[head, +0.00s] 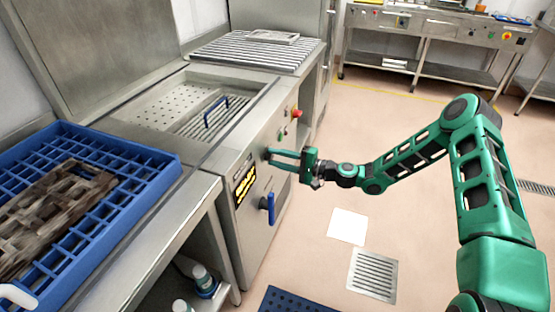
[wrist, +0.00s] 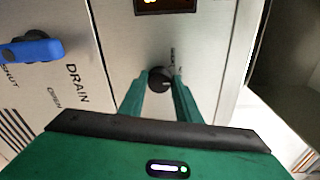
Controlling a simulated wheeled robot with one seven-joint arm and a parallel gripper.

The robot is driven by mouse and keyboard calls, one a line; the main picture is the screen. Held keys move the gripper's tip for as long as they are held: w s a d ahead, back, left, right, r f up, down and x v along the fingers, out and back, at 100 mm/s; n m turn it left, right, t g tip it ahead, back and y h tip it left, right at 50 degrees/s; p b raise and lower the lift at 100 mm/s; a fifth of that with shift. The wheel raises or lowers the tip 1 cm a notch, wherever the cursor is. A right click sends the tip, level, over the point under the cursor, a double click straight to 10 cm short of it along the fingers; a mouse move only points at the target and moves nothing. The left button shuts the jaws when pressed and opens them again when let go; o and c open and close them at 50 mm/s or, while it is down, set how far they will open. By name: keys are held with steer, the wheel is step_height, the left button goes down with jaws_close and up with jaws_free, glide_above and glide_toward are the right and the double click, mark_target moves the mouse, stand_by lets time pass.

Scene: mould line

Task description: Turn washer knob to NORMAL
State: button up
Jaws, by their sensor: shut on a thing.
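The washer (head: 262,215) is a steel cabinet with an open basin, and its front panel faces my arm. The washer knob (wrist: 158,77) is a dark round dial with a light pointer mark on the panel. My gripper (wrist: 160,84) has its two green fingers on either side of the knob, shut on it.
A blue drain handle (wrist: 35,47) with SHUT and OPEN labels sits left of the knob; it also shows in the head view (head: 267,208). Red and green buttons (head: 296,113) are further along the panel. A blue rack (head: 150,160) stands at left.

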steer(key=shift+w+d+f, duration=0.1)
steer(key=shift+f, duration=0.05)
steer(key=o, duration=1.1)
steer(key=shift+c, duration=0.2)
steer(key=v, duration=1)
steer(key=shift+d, duration=0.3)
